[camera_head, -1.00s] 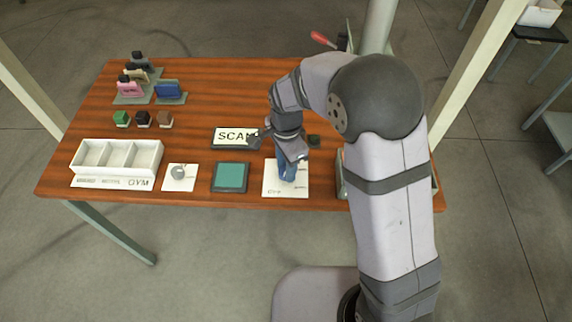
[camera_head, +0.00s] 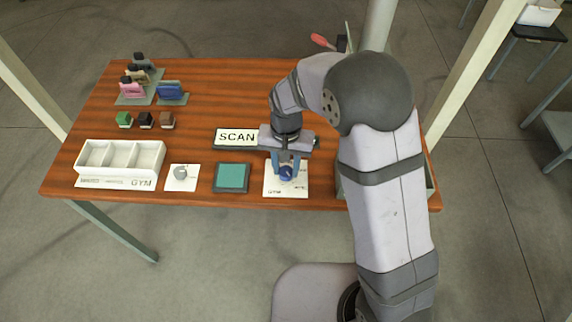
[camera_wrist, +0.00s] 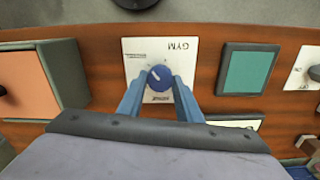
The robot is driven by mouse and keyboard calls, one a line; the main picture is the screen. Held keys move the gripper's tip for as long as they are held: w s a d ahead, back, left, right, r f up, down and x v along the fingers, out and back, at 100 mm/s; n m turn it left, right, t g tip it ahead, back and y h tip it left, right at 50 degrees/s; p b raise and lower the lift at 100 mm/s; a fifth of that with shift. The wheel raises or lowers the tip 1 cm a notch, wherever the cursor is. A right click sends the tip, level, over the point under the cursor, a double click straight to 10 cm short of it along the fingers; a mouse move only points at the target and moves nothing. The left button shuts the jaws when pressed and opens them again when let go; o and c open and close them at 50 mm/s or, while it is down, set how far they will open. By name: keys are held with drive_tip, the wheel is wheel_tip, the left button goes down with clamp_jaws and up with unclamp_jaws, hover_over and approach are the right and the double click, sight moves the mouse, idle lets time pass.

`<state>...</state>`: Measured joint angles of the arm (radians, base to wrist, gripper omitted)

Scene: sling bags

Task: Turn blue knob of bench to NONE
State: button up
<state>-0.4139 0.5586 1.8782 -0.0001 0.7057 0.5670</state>
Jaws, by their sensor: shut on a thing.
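The blue knob (camera_wrist: 160,76) sits on a white label plate (camera_wrist: 131,50) on the wooden bench (camera_head: 230,90). In the wrist view the plate reads GYM at one corner, with other words too small to read surely. A pale pointer line on the knob slants towards a corner of the plate. My gripper (camera_wrist: 158,84) has its two blue fingers on either side of the knob, shut on it. In the head view the knob (camera_head: 287,173) shows at the fingertips, and my gripper points down over the plate.
A teal pad (camera_head: 232,177) and a plate with a grey knob (camera_head: 181,172) lie left of the blue knob. A SCAN sign (camera_head: 237,137) is behind. A white tray (camera_head: 128,153), small blocks and bags stand further left.

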drive_tip(key=n+p, duration=0.1)
drive_tip(key=n, duration=0.6)
drive_tip(key=shift+w+r, duration=0.1)
drive_tip(key=n, duration=0.7)
drive_tip(key=shift+n, duration=0.3)
drive_tip(key=n, duration=0.3)
drive_tip(key=shift+n+p, duration=0.3)
drive_tip(key=shift+p, duration=0.1)
drive_tip(key=n, duration=0.3)
drive_tip(key=shift+a+n, duration=0.1)
drive_tip(key=shift+n, duration=0.3)
drive_tip(key=n, duration=0.6)
drive_tip(key=shift+n, duration=0.4)
drive_tip(key=o, duration=1)
drive_tip(key=shift+o, duration=0.2)
